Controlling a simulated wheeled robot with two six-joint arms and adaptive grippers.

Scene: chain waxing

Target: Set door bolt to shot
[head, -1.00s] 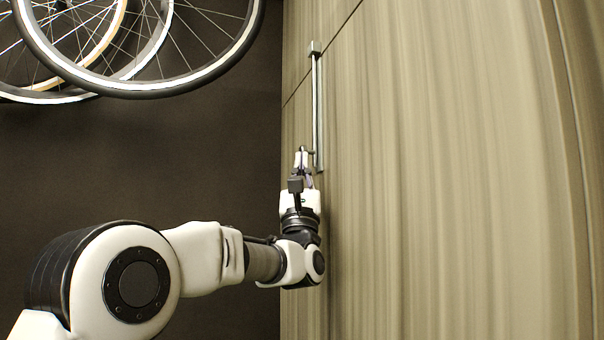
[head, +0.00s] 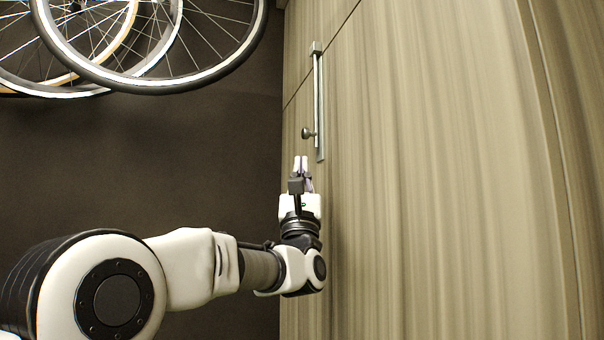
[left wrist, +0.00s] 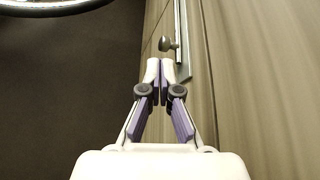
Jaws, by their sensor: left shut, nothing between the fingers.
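A long metal door bolt (head: 317,95) runs up the wood-grain door, with a round knob (head: 306,133) standing out near its lower end. A square bracket (head: 316,47) sits at its top. The rod's upper end appears to be at the bracket; I cannot tell how far it enters. My left gripper (head: 300,160) is shut and empty, just below the knob and apart from it. In the left wrist view the knob (left wrist: 165,44) lies just beyond the closed fingertips (left wrist: 159,64). My right gripper is not in view.
The wood-grain door (head: 430,180) fills the right side. Bicycle wheels (head: 150,85) hang at the upper left before a dark wall (head: 150,160). The space left of the knob is clear.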

